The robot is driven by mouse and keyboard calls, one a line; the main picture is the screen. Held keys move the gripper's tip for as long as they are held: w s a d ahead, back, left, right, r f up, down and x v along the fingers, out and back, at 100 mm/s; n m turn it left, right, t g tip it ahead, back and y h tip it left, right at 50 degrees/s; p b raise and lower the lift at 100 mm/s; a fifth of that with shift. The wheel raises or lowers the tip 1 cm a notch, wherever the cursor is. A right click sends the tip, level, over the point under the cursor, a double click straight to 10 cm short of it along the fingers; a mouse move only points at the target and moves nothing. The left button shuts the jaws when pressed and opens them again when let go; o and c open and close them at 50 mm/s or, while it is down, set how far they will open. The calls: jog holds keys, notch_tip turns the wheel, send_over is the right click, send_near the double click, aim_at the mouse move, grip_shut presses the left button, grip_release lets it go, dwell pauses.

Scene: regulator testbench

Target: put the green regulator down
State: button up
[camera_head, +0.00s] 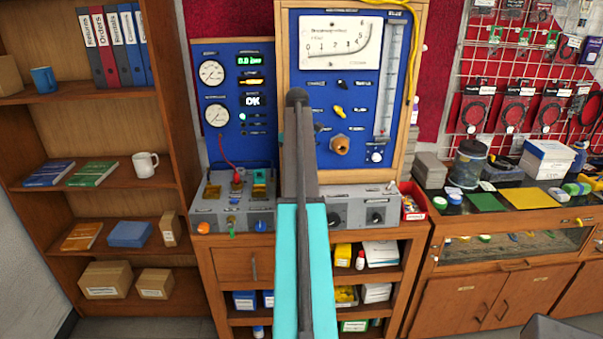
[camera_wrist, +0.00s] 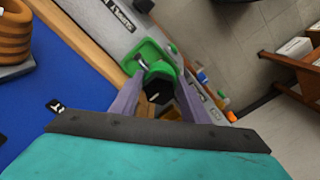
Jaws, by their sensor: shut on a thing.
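The green regulator (camera_wrist: 160,70), with a black hexagonal end facing the camera, is between the fingers of my gripper (camera_wrist: 158,82) in the wrist view. The fingers are shut on it from both sides. A green square piece (camera_wrist: 146,54) with a pale metal part shows right behind it, at the edge of the grey bench unit. I cannot tell whether the regulator touches it. In the head view my arm reaches up in front of the testbench, and I cannot make out the held regulator there.
The blue testbench panel (camera_head: 208,140) has gauges and a display reading OK. A grey control box (camera_head: 205,212) stands below it. A brass fitting (camera_head: 339,145) is on the taller panel. A shelf (camera_head: 110,95) stands left, a glass-fronted cabinet (camera_head: 470,228) right.

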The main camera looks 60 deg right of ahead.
jog(key=shift+d, duration=0.3)
jog(key=shift+w+d+p, duration=0.15)
jog(key=shift+d+p, duration=0.25)
jog(key=shift+d, duration=0.3)
jog(key=shift+a+f+p, duration=0.1)
jog(key=shift+f+p, duration=0.3)
jog(key=shift+f, duration=0.4)
jog(key=shift+f+p, duration=0.35)
jog(key=shift+f, duration=0.65)
jog(key=shift+f, duration=0.15)
jog(key=o, duration=1.5)
jog(key=shift+r, duration=0.25)
